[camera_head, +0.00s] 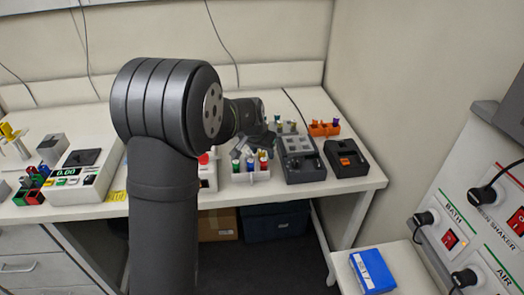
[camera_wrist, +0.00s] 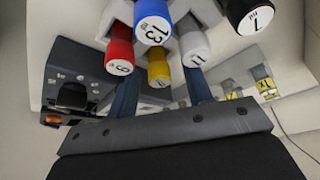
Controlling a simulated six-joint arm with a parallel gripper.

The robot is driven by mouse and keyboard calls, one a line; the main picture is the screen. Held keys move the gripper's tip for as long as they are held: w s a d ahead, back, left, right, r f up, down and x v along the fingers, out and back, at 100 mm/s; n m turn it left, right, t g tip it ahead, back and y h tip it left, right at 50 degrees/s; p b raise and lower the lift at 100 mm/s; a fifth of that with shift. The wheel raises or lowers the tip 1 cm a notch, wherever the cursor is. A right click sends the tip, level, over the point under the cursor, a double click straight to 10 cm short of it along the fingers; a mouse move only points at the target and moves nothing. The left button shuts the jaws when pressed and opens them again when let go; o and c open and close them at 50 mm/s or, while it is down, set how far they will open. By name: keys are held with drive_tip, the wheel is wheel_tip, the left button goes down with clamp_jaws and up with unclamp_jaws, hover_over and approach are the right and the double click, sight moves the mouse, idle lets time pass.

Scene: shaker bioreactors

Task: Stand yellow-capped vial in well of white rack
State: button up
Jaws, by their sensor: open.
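My gripper (camera_head: 258,143) is open over the white rack (camera_head: 251,177) that holds several capped vials.
Right of the white rack are a grey device (camera_head: 300,163) and a dark device (camera_head: 347,160). An orange rack (camera_head: 324,129) stands behind them. A white instrument with a display (camera_head: 85,177) is at the left. The table's front edge is close to the rack.

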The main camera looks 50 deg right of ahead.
sight(262, 151)
drive_tip(key=shift+r, duration=3.5)
drive_tip(key=shift+f, duration=0.1)
wheel_tip(262, 151, down, 7)
drive_tip(key=shift+r, duration=0.1)
drive_tip(key=shift+r, duration=0.1)
drive_tip(key=shift+r, duration=3.05)
